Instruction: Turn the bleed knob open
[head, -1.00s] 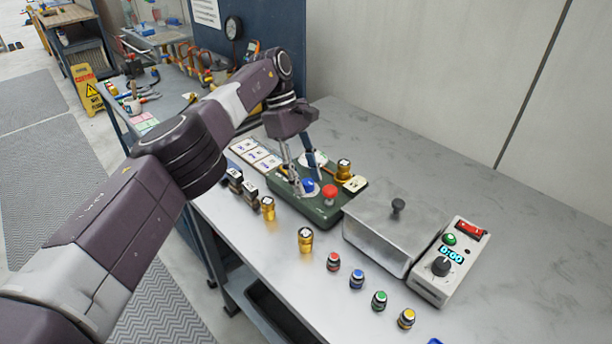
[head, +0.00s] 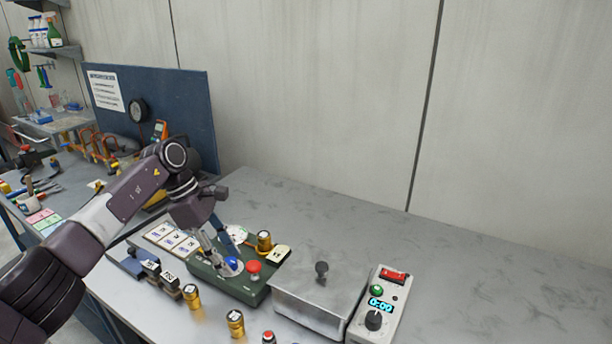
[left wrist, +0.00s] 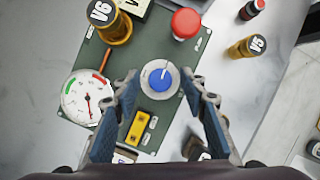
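A blue knob (left wrist: 161,80) with a pale pointer line sits on a light round plate on the green panel (left wrist: 135,55); I take it as the bleed knob. It also shows in the head view (head: 231,264). My left gripper (left wrist: 162,88) is open, pointing down at the panel, with one finger on each side of the knob. Gaps show between fingers and knob, so they look apart from it. The panel also carries a red button (left wrist: 186,23), a round gauge (left wrist: 88,97), a yellow switch block (left wrist: 138,127) and a gold V6 cylinder (left wrist: 112,25). My right gripper is out of view.
A metal box with a black knob (head: 321,268) stands right of the panel, then a white timer box (head: 378,310) reading 0:00. Gold cylinders (head: 235,322) stand in front, and a row of labelled cards (head: 172,238) lies left. The bench behind and right is clear.

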